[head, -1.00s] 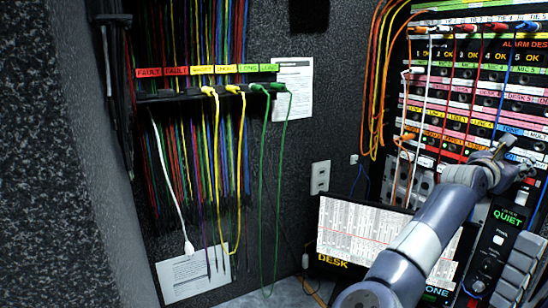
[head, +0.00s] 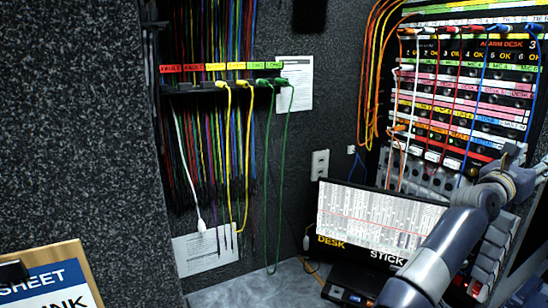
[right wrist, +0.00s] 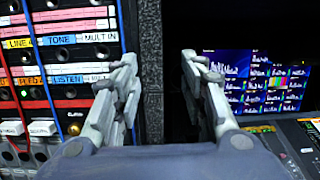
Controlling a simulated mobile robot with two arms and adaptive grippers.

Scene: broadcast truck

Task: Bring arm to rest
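My right arm (head: 440,255) comes in from the lower right of the head view. Its gripper (head: 522,165) is in front of the lower right edge of the patch panel. In the right wrist view the right gripper (right wrist: 160,72) is open, with its two fingers well apart and nothing between them. The patch panel (right wrist: 80,52) is to the left of the fingers there, and a dark upright edge shows between them. My left arm and gripper are not in view.
The labelled patch panel (head: 460,100) carries several hanging cords. A desk screen (head: 375,222) stands below it. Yellow and green cords (head: 290,130) hang from a labelled strip on the back wall. A clipboard (head: 70,262) is at lower left. Monitors (right wrist: 255,78) glow at right in the wrist view.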

